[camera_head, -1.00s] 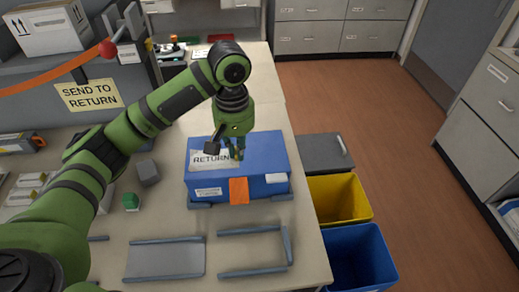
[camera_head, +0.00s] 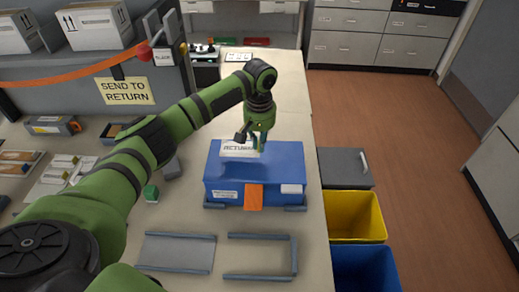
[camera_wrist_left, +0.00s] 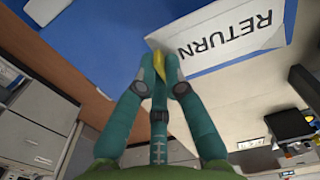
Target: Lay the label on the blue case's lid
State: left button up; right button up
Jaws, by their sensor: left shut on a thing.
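The blue case (camera_head: 285,165) stands on the bench, with an orange tab on its front. The white label (camera_head: 238,149), printed RETURN, shows over the left back part of the lid. It also shows in the left wrist view (camera_wrist_left: 222,42), with blue behind it. My left gripper (camera_head: 260,150) is above the lid at the label's right end. Its fingers (camera_wrist_left: 157,75) are shut on the label, at a small yellow piece by the label's edge. I cannot tell whether the label touches the lid. My right gripper is out of view.
Grey rails (camera_head: 260,277) lie on the bench in front of the case. A small green-topped block (camera_head: 151,192) is to its left. A yellow bin (camera_head: 355,215) and a blue bin (camera_head: 365,268) stand right of the bench. A SEND TO RETURN sign (camera_head: 125,91) hangs behind.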

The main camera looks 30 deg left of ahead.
aim_at(259, 160)
pick_arm(q)
notch_tip(259, 160, down, 3)
jog(key=shift+f+p, duration=0.1)
jog(key=shift+p, duration=0.65)
jog(key=shift+f, duration=0.45)
jog(key=o, duration=0.7)
jog(key=shift+f, duration=0.15)
jog(key=shift+r, duration=0.45)
notch_tip(259, 160, up, 10)
jog(key=b, duration=0.2)
jog(key=shift+r+b, duration=0.25)
jog(key=shift+b, duration=0.15)
jog(key=shift+r, duration=0.5)
